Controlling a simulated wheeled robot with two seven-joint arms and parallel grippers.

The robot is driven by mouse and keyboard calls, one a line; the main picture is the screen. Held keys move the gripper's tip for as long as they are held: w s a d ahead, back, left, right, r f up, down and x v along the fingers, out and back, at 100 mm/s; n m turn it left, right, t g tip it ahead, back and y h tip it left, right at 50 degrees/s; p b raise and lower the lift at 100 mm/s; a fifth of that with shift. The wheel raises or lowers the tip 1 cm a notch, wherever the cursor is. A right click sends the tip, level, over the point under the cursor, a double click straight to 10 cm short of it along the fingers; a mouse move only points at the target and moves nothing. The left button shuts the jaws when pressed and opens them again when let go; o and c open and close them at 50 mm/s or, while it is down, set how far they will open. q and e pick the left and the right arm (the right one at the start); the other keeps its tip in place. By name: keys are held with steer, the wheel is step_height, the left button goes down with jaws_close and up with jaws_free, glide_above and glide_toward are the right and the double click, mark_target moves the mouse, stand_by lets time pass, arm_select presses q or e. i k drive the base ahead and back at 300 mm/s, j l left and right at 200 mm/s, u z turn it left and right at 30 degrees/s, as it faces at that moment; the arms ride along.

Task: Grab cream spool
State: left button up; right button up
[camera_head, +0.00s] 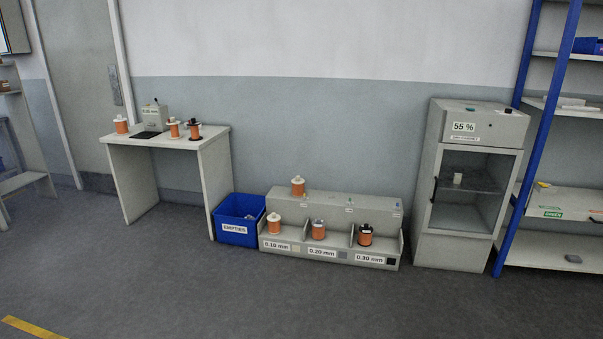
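Cream-flanged spools with orange winding show in several places in the head view. One cream spool (274,224) stands in the left bay of the grey rack (330,259), above the 0.10 mm label. Another cream spool (298,186) stands on the rack's upper ledge at the left. On the white table (180,143) at the left, a spool with cream flanges (121,124) stands at the left end, and another cream one (174,128) stands right of the small grey device. Neither of my grippers is in view.
A grey-flanged spool (318,229) and a black-flanged spool (365,235) fill the other rack bays. A dark-flanged spool (194,129) is on the table. A blue EMPTIES bin (238,228) stands between table and rack. A cabinet (467,250) stands right. The front floor is clear.

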mark_target(298, 183)
steer(key=i+z, duration=0.2)
steer(key=i, duration=1.75)
